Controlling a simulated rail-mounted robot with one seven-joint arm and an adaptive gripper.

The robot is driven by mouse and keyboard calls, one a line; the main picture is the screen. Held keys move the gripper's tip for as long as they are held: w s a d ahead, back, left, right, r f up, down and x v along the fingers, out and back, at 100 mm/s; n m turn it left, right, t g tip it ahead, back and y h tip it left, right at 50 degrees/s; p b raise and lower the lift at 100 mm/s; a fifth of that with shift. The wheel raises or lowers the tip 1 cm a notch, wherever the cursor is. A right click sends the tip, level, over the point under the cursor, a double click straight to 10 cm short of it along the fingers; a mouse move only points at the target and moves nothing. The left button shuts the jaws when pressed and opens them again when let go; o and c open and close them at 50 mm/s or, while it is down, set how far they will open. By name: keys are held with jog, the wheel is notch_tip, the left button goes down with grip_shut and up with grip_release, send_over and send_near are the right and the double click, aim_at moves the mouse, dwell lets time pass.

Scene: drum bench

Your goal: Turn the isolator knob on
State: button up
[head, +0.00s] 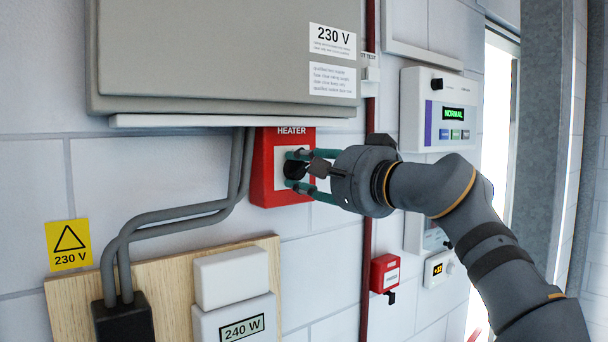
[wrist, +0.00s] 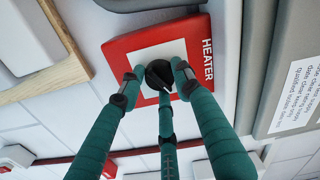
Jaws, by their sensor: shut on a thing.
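The isolator is a red box (head: 262,198) marked HEATER with a white face plate, fixed to the wall below the grey cabinet. Its black knob (head: 294,170) sits on the white plate. In the wrist view the round knob (wrist: 158,73) shows a pale pointer mark at its lower edge. My gripper (head: 293,168) reaches in from the right and is shut on the knob. In the wrist view the green fingers of my gripper (wrist: 155,80) press on the knob from both sides, with a third finger below. The fingers hide part of the knob's rim.
A grey cabinet (head: 210,55) with a 230 V label hangs directly above the isolator. Grey conduits (head: 170,212) run close on its left. A wooden board (head: 75,310) with white boxes is below. A red pipe (head: 369,220) runs vertically behind my arm.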

jog(key=m, duration=0.5)
dwell(0.6)
jog(key=o, duration=1.2)
jog(key=shift+c, duration=0.2)
jog(key=v, duration=1.2)
jog(key=shift+w, duration=0.25)
